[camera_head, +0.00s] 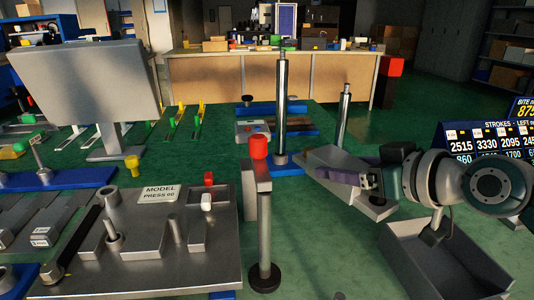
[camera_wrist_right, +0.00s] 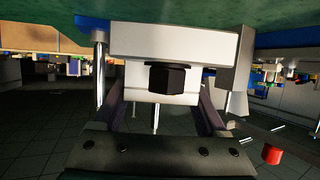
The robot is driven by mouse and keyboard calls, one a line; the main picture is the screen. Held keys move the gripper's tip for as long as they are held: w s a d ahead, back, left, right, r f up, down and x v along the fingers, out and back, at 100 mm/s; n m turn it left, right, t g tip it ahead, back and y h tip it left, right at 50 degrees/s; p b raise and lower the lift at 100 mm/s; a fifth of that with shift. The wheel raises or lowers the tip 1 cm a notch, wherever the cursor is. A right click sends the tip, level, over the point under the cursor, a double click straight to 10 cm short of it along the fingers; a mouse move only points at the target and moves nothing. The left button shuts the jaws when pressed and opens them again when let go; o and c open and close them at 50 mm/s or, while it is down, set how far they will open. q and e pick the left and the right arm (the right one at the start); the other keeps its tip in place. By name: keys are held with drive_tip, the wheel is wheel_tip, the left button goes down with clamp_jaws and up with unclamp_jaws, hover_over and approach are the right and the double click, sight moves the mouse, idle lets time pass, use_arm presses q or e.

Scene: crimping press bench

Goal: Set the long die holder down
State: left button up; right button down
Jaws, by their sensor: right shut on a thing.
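The long die holder (camera_head: 332,157) is a long grey metal block right of centre in the head view. My right gripper (camera_head: 343,178), with purple fingers, is shut on it from the right. In the right wrist view the holder (camera_wrist_right: 175,42) shows as a wide pale block with a black knob (camera_wrist_right: 167,78), between the purple fingers of my gripper (camera_wrist_right: 160,112). The gripper and wrist hide part of the holder in the head view. I cannot tell whether its underside touches anything. My left gripper is not in view.
A tall steel post (camera_head: 281,105) stands just left of the holder, and a second post (camera_head: 343,117) behind it. A red-topped post (camera_head: 264,225) stands in front. An open grey bin (camera_head: 405,262) is at lower right. The press plate (camera_head: 150,255) fills the lower left.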

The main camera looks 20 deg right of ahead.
drive_tip(key=shift+f+b, duration=0.4)
unclamp_jaws()
